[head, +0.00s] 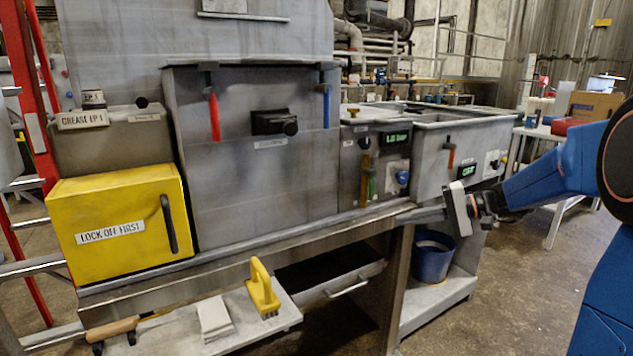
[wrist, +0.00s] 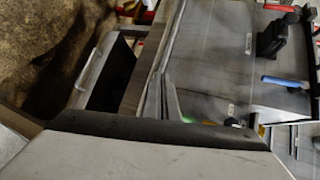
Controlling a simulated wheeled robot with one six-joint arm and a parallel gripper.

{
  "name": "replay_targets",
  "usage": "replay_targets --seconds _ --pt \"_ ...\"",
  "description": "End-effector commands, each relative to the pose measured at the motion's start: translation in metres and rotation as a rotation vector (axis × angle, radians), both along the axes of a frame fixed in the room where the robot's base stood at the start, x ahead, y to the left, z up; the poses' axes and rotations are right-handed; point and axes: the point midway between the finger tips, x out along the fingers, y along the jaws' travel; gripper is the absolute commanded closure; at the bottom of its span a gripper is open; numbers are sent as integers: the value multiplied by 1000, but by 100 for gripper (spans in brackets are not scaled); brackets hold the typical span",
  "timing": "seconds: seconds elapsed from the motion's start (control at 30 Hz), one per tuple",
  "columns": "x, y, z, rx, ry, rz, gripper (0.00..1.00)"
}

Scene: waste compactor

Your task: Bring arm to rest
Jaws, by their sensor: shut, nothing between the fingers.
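My gripper (head: 420,215) is at the right in the head view, at the end of my blue arm. It points left along the front ledge of the grey compactor (head: 255,180), and its fingers are shut with nothing between them. In the wrist view the closed fingertips (wrist: 162,98) show in front of the ledge and the open drawer. I cannot tell whether the fingers touch the ledge.
A yellow lock-off box (head: 125,215) stands at the left. A yellow brush (head: 262,290) and a pale block (head: 214,318) lie on the lower shelf. An open drawer (head: 350,285) juts out beneath the ledge. A blue bucket (head: 432,260) stands below my gripper.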

Motion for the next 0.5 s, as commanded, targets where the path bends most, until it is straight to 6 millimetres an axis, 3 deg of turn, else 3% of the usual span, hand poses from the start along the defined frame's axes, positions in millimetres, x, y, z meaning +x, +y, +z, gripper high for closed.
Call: replay_targets --seconds 0.03,0.2,0.5 --pt "-19 11 0 -47 9 18 100" --pt "-77 32 -13 -212 45 65 100" --pt "-173 43 -40 -508 59 113 100"
